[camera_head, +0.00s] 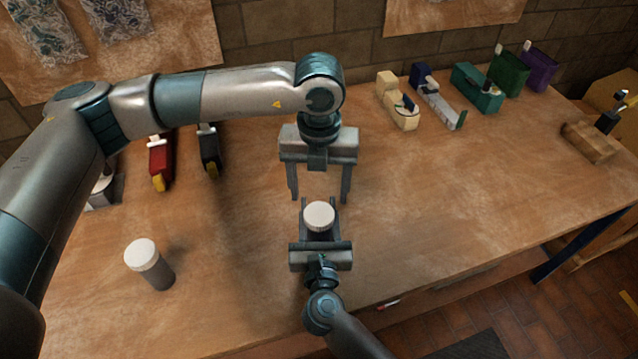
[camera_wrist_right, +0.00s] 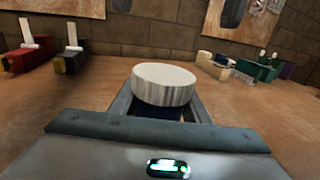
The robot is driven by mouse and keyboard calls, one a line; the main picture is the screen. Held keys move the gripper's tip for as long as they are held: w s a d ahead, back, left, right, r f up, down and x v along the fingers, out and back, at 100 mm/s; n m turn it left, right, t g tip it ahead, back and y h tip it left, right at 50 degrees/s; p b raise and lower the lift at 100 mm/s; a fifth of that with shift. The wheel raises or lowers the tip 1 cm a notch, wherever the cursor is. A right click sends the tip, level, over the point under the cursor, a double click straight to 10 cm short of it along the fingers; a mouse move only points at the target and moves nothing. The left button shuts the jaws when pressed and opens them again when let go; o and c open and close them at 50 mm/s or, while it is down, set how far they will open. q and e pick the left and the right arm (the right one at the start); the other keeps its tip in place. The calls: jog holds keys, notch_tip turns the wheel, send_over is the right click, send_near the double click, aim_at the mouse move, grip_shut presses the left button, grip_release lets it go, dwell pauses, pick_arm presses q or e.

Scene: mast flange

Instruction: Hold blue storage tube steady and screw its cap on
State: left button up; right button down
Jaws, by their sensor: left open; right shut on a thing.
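The blue storage tube (camera_wrist_right: 160,112) stands upright between the fingers of my right gripper (camera_head: 320,204), which is shut on it. Only a dark blue strip of the tube shows in the right wrist view. A white ridged cap (camera_head: 319,215) sits on top of the tube and hides most of it from above. The cap also shows in the right wrist view (camera_wrist_right: 164,84); how tightly it is seated, I cannot tell. My left gripper (camera_head: 318,198) is open and empty, pointing down just beyond the cap, with its fingers apart.
A grey jar with a white lid (camera_head: 150,264) stands on the wooden table (camera_head: 440,200) at the left. A red tool (camera_head: 160,162) and a black tool (camera_head: 209,150) lie behind it. Several dispensers and boxes, including a teal one (camera_head: 477,88), line the back right. The middle right is clear.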

aim_at(319, 213)
pick_arm(q)
jog(key=shift+f, duration=3.45)
jog(key=c, duration=1.1)
jog(key=shift+o, duration=0.2)
jog(key=m, duration=2.3)
jog(key=shift+f, duration=0.1)
jog(key=shift+c, duration=0.2)
